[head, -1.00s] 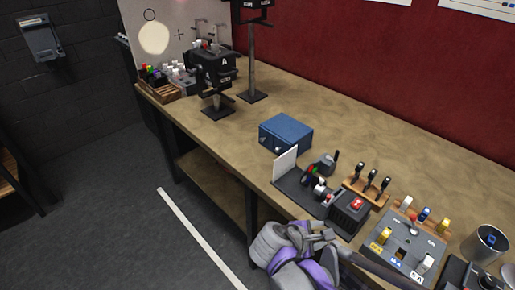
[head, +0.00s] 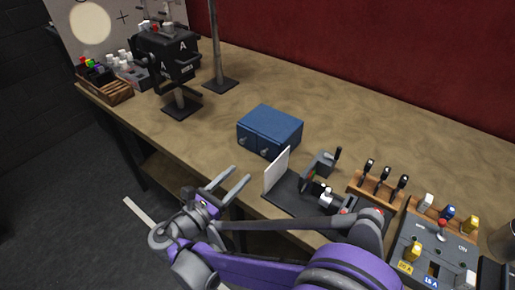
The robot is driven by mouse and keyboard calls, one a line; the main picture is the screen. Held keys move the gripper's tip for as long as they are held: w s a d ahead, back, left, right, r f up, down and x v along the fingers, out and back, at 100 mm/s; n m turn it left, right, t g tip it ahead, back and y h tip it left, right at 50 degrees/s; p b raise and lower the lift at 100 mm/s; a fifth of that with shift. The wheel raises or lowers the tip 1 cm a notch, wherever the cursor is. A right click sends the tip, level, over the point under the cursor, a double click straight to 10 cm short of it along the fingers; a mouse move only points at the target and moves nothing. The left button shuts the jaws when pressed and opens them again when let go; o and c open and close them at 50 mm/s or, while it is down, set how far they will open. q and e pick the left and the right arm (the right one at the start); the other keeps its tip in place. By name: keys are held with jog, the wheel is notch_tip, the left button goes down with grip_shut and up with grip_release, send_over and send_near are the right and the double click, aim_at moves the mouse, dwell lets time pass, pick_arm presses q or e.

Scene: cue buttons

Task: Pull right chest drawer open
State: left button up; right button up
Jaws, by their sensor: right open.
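A small blue chest (head: 271,128) stands on the workbench in the middle of the head view. Its front faces the bench's near edge and carries two drawers side by side, each with a small light handle. The right drawer (head: 259,148) looks shut, with its handle (head: 264,153) low on the front. My right gripper (head: 236,182) is open and empty, just off the bench's front edge, below and left of the chest. Its two fingers point up and right toward the chest front, apart from it. My left gripper is not in view.
A white upright panel (head: 276,170) on a dark base stands close to the right of the chest front. Several levers (head: 383,180) and a switch box (head: 437,250) lie further right. Bare bench (head: 190,128) lies left of the chest.

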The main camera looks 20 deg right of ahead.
aim_at(262, 153)
jog(key=x, duration=1)
jog(key=shift+s+d+r, duration=0.1)
jog(key=shift+d, duration=0.15)
grip_shut()
dwell(1.0)
